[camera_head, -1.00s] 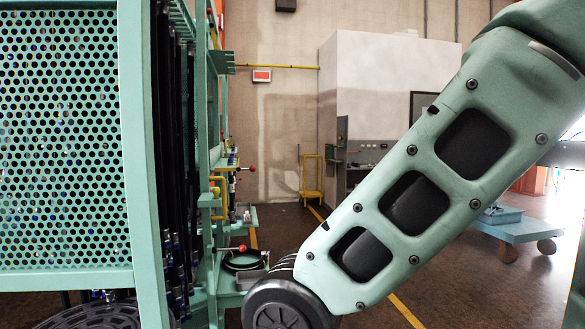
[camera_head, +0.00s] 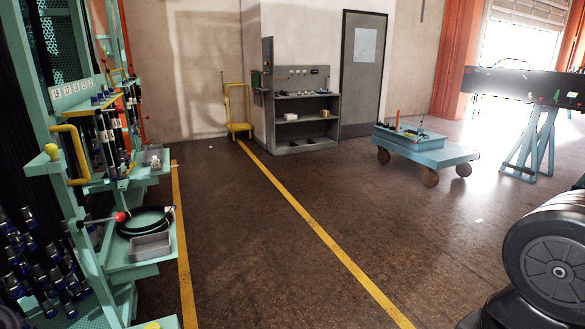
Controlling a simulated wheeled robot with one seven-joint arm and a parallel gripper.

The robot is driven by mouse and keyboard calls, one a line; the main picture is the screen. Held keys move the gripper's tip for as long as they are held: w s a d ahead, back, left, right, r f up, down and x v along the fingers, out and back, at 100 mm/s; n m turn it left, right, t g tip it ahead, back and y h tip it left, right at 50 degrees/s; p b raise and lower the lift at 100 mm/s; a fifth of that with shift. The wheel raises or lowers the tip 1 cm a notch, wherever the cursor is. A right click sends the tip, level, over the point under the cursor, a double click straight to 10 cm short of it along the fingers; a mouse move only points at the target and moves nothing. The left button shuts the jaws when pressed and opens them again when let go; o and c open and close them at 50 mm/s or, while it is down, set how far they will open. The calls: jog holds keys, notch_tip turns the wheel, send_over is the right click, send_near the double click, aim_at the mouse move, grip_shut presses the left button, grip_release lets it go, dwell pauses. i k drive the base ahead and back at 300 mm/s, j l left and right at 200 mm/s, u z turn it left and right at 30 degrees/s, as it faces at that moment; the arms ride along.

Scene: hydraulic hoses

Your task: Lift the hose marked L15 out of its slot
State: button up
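Black hoses with metal end fittings (camera_head: 45,265) hang and stand in a teal rack at the left edge of the head view. A row of small white label plates (camera_head: 72,87) is on the rack above them. The marks are too small to read, so I cannot tell which hose is L15. Only a dark round joint of my arm (camera_head: 558,265) shows at the lower right. My gripper is out of view.
A teal shelf with a coiled hose (camera_head: 148,222) and a grey bin (camera_head: 150,246) juts from the rack. The middle floor is clear.

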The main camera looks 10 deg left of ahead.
aim_at(123, 83)
jog(key=i+u, duration=0.2)
jog(key=i, duration=0.35)
jog(key=i+u, duration=0.15)
jog(key=i, duration=0.4)
jog(key=i+l+u, duration=0.2)
jog(key=i, duration=0.3)
jog(key=i+l+u, duration=0.2)
jog(key=i, duration=0.35)
jog(key=i+j+u, duration=0.2)
jog(key=i, duration=1.85)
jog(key=i+l+u, duration=0.2)
jog(key=i, duration=1.8)
jog(key=i+z, duration=0.15)
jog(key=i, duration=0.55)
jog(key=i+z, duration=0.15)
jog(key=i, duration=0.55)
jog(key=i+j+z, duration=0.15)
jog(key=i, duration=0.5)
jog(key=i+l, duration=0.1)
jog(key=i, duration=0.4)
jog(key=i+l, duration=0.15)
jog(key=i, duration=0.35)
jog(key=i+l, duration=0.1)
jog(key=i, duration=0.4)
jog(key=u, duration=3.9)
